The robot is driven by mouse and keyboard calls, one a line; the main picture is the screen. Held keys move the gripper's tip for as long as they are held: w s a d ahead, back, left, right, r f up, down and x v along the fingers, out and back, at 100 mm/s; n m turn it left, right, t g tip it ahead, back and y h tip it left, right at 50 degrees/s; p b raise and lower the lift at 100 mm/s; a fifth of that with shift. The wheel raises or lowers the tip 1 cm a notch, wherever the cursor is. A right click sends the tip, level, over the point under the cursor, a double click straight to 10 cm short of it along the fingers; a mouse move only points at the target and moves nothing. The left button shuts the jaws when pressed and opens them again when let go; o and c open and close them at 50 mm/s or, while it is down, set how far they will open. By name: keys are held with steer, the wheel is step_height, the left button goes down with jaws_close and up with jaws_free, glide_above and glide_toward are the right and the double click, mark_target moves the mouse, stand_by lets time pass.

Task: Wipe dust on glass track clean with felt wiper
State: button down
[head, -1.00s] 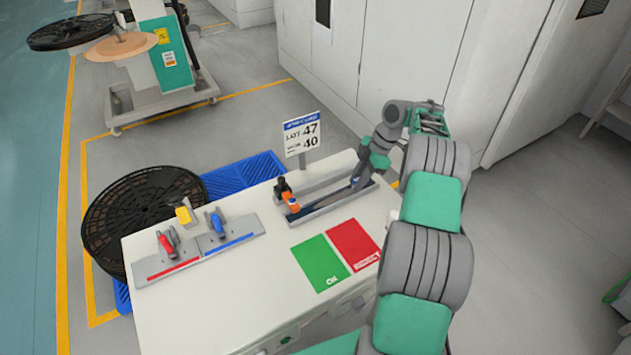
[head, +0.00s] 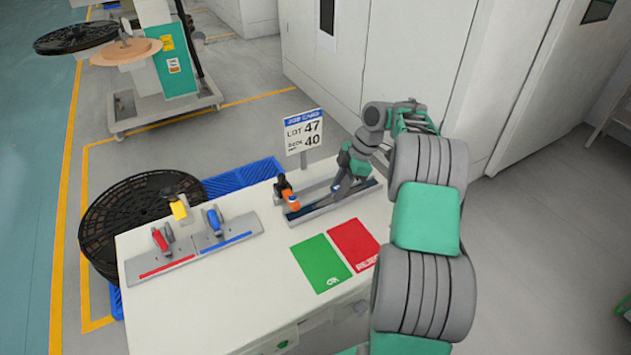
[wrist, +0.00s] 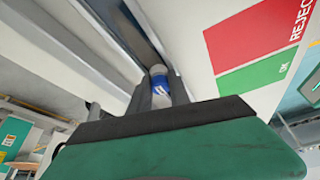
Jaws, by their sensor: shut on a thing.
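The glass track (head: 318,211) is a long dark strip in a grey frame on the white table. My gripper (head: 338,190) is over the middle of the track, pointing down. In the wrist view my gripper (wrist: 161,92) is shut on a small blue-and-white piece (wrist: 159,81), which I take to be the felt wiper. Its lower end is at the track, but I cannot tell whether it touches the glass. Dust on the track is too small to make out. An orange and black device (head: 289,194) stands at the track's left end.
A green mat (head: 321,264) and a red REJECT mat (head: 354,244) lie in front of the track. A grey plate (head: 190,253) with red and blue clamps is at the left. A black reel (head: 105,225) is beyond the left edge.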

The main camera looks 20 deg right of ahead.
steer(key=shift+s+a+f+b, duration=0.15)
steer(key=shift+a+b, duration=0.35)
steer(key=shift+a, duration=0.65)
steer(key=shift+s+a+r+b, duration=0.1)
steer(key=shift+s+a+b, duration=0.25)
steer(key=shift+a, duration=0.85)
steer(key=shift+s+a+f+b, duration=0.1)
steer(key=shift+a+b, duration=0.5)
steer(key=shift+a, duration=0.55)
step_height(320, 180, up, 8)
steer(key=p, duration=0.6)
steer(key=shift+p, duration=0.35)
